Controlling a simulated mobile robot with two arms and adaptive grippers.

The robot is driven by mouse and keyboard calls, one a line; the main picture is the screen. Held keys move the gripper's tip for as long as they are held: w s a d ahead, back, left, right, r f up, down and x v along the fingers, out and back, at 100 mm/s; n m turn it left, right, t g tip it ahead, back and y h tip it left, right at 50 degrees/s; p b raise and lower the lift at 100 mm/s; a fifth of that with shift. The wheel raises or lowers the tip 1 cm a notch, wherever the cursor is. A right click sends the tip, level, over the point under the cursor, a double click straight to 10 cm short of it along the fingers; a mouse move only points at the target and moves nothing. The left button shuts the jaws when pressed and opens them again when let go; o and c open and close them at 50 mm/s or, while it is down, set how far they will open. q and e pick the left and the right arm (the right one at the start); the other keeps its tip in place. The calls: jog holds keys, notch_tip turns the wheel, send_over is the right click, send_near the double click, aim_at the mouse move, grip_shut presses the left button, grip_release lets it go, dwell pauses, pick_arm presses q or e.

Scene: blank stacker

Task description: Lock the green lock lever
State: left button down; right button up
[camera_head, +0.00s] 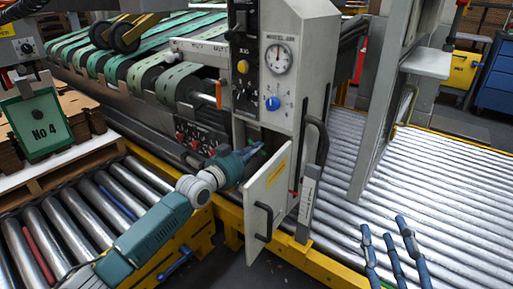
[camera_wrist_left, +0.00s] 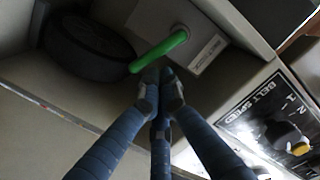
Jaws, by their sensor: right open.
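The green lock lever (camera_wrist_left: 160,51) shows in the left wrist view as a slanted green handle on a round pivot, beside a small label plate. In the head view it is mostly hidden inside the machine's open compartment. My left gripper (camera_head: 258,149) reaches into this compartment. In the left wrist view its fingertips (camera_wrist_left: 161,80) are drawn together just below the lever, close to its lower end. I cannot tell whether they touch it. My right gripper (camera_head: 385,229) is open and empty over the rollers at the lower right.
An open cabinet door (camera_head: 268,190) with a black handle stands just right of my left gripper. A dark round part (camera_wrist_left: 85,48) lies left of the lever, and a belt speed panel (camera_wrist_left: 275,125) lies right. Roller conveyors (camera_head: 455,195) spread at the right.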

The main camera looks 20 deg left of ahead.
pick_arm(q)
jog(key=shift+f+m, duration=0.2)
jog(key=shift+m, duration=0.2)
pick_arm(e)
jog(key=shift+f, duration=0.25)
pick_arm(q)
jog(key=f+m, duration=0.1)
jog(key=m, duration=0.2)
jog(key=a+f+m, duration=0.1)
jog(key=f+m, duration=0.1)
jog(key=m, duration=0.2)
jog(key=a+f+m+p, duration=0.1)
jog(key=m, duration=0.3)
jog(key=shift+w+a+f+t, duration=0.1)
jog(key=shift+w+f+t, duration=0.3)
pick_arm(e)
jog(key=f, duration=0.1)
jog(key=f+g, duration=0.1)
jog(key=f, duration=0.1)
jog(key=f+g, duration=0.1)
jog(key=shift+s+d+f+h, duration=0.1)
jog(key=shift+d+f+h, duration=0.1)
jog(key=shift+d+h, duration=0.2)
pick_arm(q)
jog(key=shift+a, duration=0.15)
pick_arm(e)
jog(key=shift+r, duration=0.2)
jog(key=shift+f, duration=0.15)
